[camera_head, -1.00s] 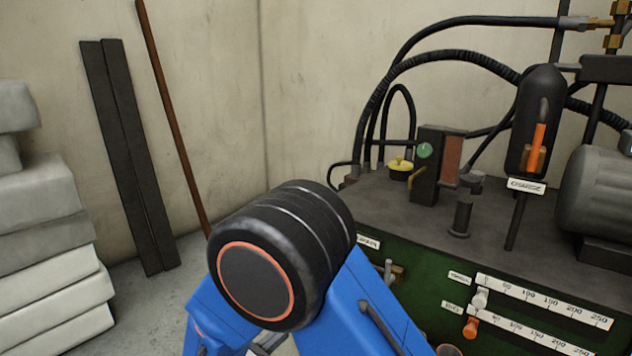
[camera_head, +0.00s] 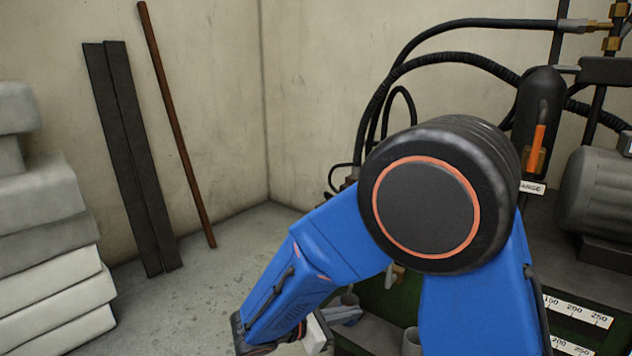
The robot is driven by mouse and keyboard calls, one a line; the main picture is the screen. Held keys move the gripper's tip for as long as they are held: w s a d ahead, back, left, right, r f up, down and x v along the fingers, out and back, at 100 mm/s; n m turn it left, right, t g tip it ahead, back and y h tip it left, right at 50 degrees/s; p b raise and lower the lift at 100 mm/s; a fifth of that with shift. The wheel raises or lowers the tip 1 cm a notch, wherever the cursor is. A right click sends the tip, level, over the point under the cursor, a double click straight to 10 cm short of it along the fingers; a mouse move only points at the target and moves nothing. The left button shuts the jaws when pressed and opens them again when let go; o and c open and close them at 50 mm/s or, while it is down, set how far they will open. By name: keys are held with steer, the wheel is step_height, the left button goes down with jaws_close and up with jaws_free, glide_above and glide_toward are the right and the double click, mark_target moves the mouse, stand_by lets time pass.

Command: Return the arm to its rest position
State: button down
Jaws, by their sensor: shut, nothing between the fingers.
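My blue arm (camera_head: 330,240) fills the lower middle of the head view. Its large black elbow joint with an orange ring (camera_head: 428,215) is close to the camera. From there one link slopes down left to a black wrist joint (camera_head: 240,332) at the bottom edge. I cannot make out my gripper; the end of the arm runs out of the frame at the bottom. A small pale part shows beside the wrist, too cut off to identify.
A green hydraulic unit with hoses, a grey motor (camera_head: 597,205) and white scales (camera_head: 577,311) stands at right, partly hidden by my arm. Pale stacked blocks (camera_head: 45,240) stand at left. Dark planks (camera_head: 130,160) and a brown rod (camera_head: 178,125) lean on the wall. Floor between is clear.

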steer(key=s+d+r+m+g+y, duration=0.25)
steer(key=s+d+m, duration=0.25)
steer(key=d, duration=0.3)
steer(key=s+d+r+m+g+y, duration=0.2)
steer(key=s+d+m+g, duration=0.2)
steer(key=d, duration=0.5)
steer(key=s+d+r+m+t+y, duration=0.2)
steer(key=s+m+y, duration=0.2)
steer(key=s+m, duration=0.2)
steer(key=s+d+r+m+t+y, duration=0.1)
steer(key=s+r+m+t+y, duration=0.1)
steer(key=s+m+y, duration=0.2)
steer(key=shift+s+d+r+m, duration=0.35)
steer(key=shift+s+m, duration=0.85)
steer(key=shift+s, duration=0.5)
